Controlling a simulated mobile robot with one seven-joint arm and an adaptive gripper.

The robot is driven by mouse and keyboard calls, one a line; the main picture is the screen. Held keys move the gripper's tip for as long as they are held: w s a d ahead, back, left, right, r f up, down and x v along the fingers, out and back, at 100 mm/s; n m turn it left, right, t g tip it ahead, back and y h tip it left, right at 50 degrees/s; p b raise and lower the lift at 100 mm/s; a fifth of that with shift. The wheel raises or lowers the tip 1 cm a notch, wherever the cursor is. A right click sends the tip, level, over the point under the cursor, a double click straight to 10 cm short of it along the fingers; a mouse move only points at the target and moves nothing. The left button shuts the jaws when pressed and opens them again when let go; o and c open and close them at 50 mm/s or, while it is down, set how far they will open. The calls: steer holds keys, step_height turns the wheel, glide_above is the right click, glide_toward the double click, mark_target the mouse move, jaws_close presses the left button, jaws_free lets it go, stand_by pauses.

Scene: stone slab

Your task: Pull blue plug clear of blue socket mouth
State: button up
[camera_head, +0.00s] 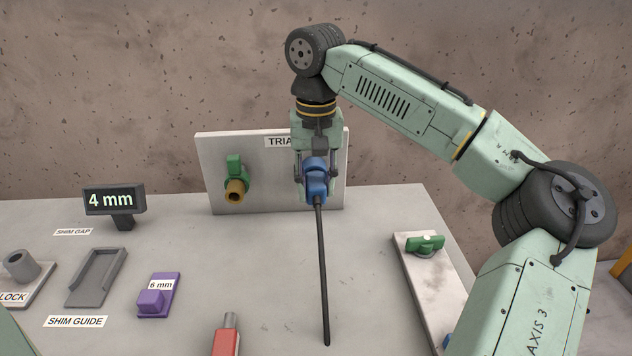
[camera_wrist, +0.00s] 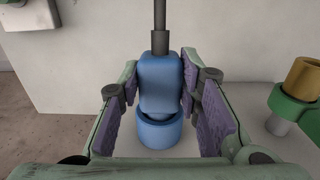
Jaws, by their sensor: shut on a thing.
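The blue plug (camera_head: 317,178) is in front of the upright panel, with a black cable (camera_head: 322,270) running from it toward the front of the slab. My gripper (camera_head: 317,187) points down and is shut on the plug, one finger on each side. In the wrist view the plug (camera_wrist: 160,82) lies between the purple finger pads of my gripper (camera_wrist: 163,105). The round blue socket (camera_wrist: 160,133) is in line with the plug, with a dark band at its mouth. How deep the plug sits in it I cannot tell. The head view mostly hides the socket.
The pale panel (camera_head: 270,190) also carries a green and brass fitting (camera_head: 235,188) left of my gripper. A 4 mm display (camera_head: 113,200), shim guide (camera_head: 97,275), purple 6 mm block (camera_head: 155,298) and red tool (camera_head: 227,340) stand left. A plate (camera_head: 430,280) with a green part lies right.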

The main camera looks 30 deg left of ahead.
jaws_close()
steer(key=shift+s+d, duration=0.6)
steer(key=shift+s, duration=0.2)
steer(key=shift+s+d, duration=0.6)
steer(key=shift+s, duration=0.15)
steer(key=shift+r, duration=0.1)
steer(key=s+d+r+p, duration=0.1)
steer(key=s+r+p, duration=0.1)
steer(key=shift+s+d+r, duration=0.2)
steer(key=shift+d+r, duration=0.2)
